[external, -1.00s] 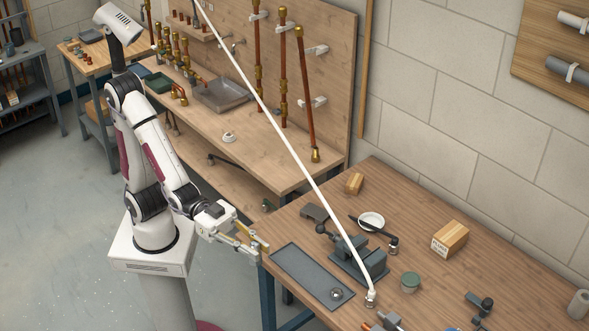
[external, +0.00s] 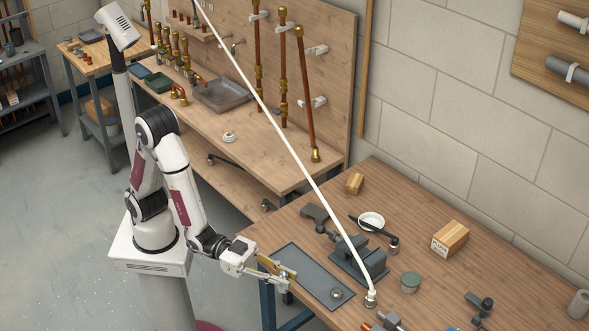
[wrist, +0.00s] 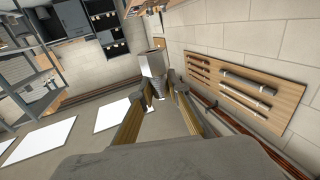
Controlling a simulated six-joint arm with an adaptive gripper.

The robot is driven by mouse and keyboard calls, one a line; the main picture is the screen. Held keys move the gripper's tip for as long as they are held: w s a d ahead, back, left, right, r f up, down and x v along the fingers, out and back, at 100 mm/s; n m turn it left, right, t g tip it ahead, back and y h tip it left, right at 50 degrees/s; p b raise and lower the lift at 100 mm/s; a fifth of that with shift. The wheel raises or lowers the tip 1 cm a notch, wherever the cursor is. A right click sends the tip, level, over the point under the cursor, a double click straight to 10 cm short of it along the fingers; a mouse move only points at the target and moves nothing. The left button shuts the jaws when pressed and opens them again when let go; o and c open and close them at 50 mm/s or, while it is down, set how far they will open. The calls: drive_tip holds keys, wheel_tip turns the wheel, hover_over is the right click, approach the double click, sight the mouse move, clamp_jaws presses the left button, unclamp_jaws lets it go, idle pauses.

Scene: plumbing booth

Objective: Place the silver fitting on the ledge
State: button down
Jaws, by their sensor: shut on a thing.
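My gripper (external: 291,279) is stretched out over the near left edge of the wooden table, by the grey tray. In the wrist view my gripper (wrist: 156,92) is shut on the silver fitting (wrist: 152,64), a grey-silver piece that sticks out beyond the fingertips. The fitting is too small to make out clearly at the gripper in the external view. A narrow wooden ledge (external: 188,30) with several small pieces on it is on the back board, top left; I cannot tell if it is the task's ledge.
The grey tray (external: 300,273) has a small round part (external: 336,293) on it. A vise (external: 357,262) stands beside it. A white pole (external: 290,145) slants across the view down to the table. A wooden block (external: 450,239) and a green-lidded jar (external: 410,282) stand farther right.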

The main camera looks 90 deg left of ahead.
drive_tip(key=w+a+f+n+y, duration=0.2)
drive_tip(key=a+f+n+y, duration=0.1)
drive_tip(key=a+f+y, duration=0.1)
drive_tip(key=w+a+f+n+y, duration=0.2)
drive_tip(key=a+f+y, duration=0.3)
drive_tip(key=a, duration=0.3)
drive_tip(key=w+a+f+n+t+y, duration=0.1)
drive_tip(key=a+f+n+y, duration=0.2)
drive_tip(key=a+f, duration=0.3)
drive_tip(key=shift+w+a+f+n+y, duration=0.15)
drive_tip(key=shift+w+a+n+y, duration=0.25)
drive_tip(key=shift+y, duration=0.3)
drive_tip(key=s+a+r+n+g+y, duration=0.1)
drive_tip(key=a+r+n+y, duration=0.1)
drive_tip(key=a+r, duration=0.3)
drive_tip(key=shift+s+a+r+g+y, duration=0.2)
drive_tip(key=shift+s+g+y, duration=0.1)
drive_tip(key=shift+y, duration=0.4)
drive_tip(key=shift+f, duration=0.15)
drive_tip(key=shift+f, duration=2.8)
drive_tip(key=shift+f, duration=1.85)
